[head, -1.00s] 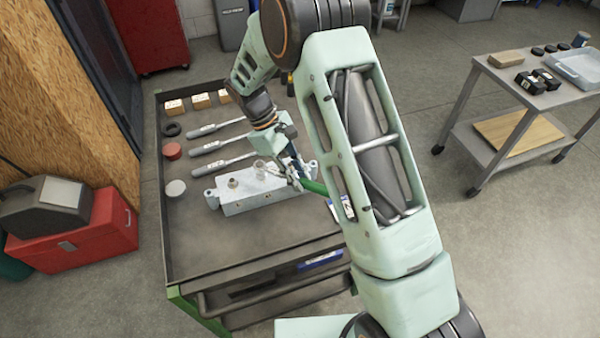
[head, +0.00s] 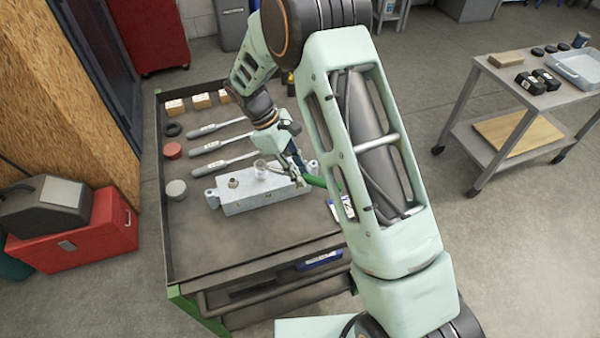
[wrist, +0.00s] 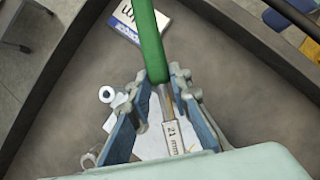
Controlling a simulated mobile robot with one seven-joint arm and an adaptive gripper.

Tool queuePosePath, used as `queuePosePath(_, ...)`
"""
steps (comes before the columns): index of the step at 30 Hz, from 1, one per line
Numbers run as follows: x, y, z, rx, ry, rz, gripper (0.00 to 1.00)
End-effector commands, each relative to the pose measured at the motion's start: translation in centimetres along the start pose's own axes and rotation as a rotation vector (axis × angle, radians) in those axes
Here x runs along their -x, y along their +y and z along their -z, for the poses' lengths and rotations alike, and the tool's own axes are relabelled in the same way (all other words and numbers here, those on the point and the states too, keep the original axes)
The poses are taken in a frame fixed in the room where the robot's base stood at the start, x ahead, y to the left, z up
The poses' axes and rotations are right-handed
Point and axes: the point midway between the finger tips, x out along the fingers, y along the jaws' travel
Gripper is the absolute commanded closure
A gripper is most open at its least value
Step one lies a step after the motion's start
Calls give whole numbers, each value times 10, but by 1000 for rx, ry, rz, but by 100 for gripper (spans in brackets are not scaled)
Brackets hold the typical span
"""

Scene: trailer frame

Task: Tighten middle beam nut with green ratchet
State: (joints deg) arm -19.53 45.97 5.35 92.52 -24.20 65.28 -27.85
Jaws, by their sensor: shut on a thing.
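The grey metal beam (head: 240,206) lies across the cart top. A nut (head: 233,183) stands at its left part, and a round socket-like piece (head: 261,167) stands near its middle. My gripper (head: 296,178) is just right of that piece, low over the beam. It is shut on the green ratchet (head: 314,182), whose handle points right, partly behind my arm. In the wrist view, the green handle (wrist: 150,45) runs up from between the fingers, and its metal shank carries a "21 mm" label (wrist: 173,137). I cannot tell how the ratchet head sits on the middle nut.
Small boxes (head: 200,101) and round pieces (head: 175,188) stand along the left and back. A labelled box (wrist: 140,20) lies near the handle's end. The cart's front left (head: 215,250) is clear.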

Motion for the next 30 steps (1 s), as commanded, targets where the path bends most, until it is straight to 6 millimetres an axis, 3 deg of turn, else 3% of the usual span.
queuePosePath(30,11,0,-8,1,18,2,100)
